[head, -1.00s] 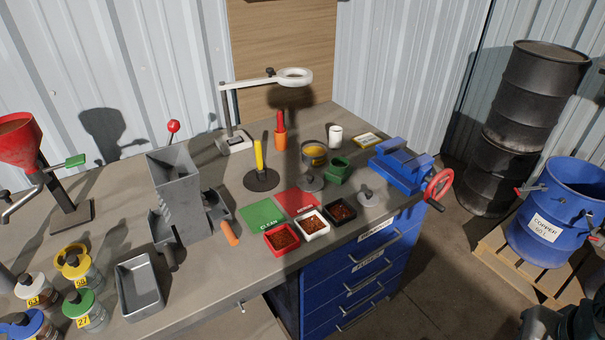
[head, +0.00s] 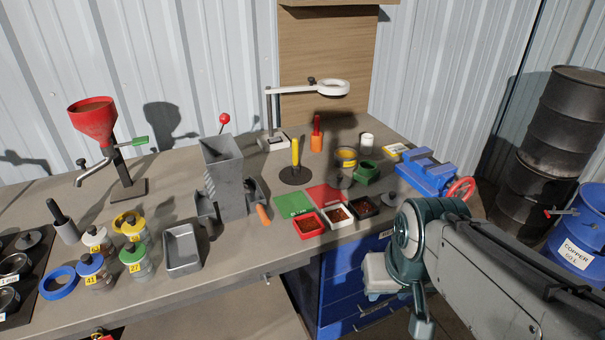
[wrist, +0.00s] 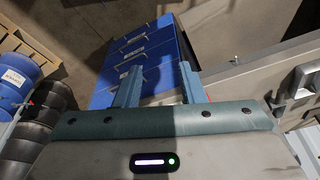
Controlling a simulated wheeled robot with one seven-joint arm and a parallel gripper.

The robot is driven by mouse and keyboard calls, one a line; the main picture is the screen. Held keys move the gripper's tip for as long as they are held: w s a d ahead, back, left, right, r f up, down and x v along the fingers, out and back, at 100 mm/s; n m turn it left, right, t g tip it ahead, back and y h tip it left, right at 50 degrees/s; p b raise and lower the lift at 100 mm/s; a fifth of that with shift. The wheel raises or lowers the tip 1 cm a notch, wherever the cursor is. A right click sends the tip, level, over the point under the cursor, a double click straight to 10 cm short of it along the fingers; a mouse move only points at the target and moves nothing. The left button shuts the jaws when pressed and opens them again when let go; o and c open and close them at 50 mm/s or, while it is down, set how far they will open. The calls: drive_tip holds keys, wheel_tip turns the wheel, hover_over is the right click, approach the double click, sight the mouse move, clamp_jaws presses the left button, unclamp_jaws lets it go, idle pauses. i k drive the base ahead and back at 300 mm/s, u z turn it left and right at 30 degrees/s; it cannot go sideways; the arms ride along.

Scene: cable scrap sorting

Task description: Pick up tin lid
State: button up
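Two small grey lids with knobs lie on the workbench in the head view. One grey lid (head: 345,182) is beside the green block, behind the red mat. The other grey lid (head: 389,199) is near the front edge, right of the black tray and partly hidden by my arm. I cannot tell which is the tin lid. An open tin (head: 346,157) with yellow on it stands behind them. My gripper (wrist: 157,69) is open and empty in the wrist view, with the blue drawers beyond its fingers. It is apart from both lids.
The blue vise (head: 427,172) with a red handle is right of the lids. Red, white and black trays (head: 336,217) of scrap line the front edge. A magnifier lamp (head: 300,90) and yellow-handled tool (head: 295,155) stand behind. Blue drawers (wrist: 145,50) are below.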

sight(338, 182)
drive_tip(key=u, duration=0.05)
drive_tip(key=i, duration=1)
drive_tip(key=z, duration=0.05)
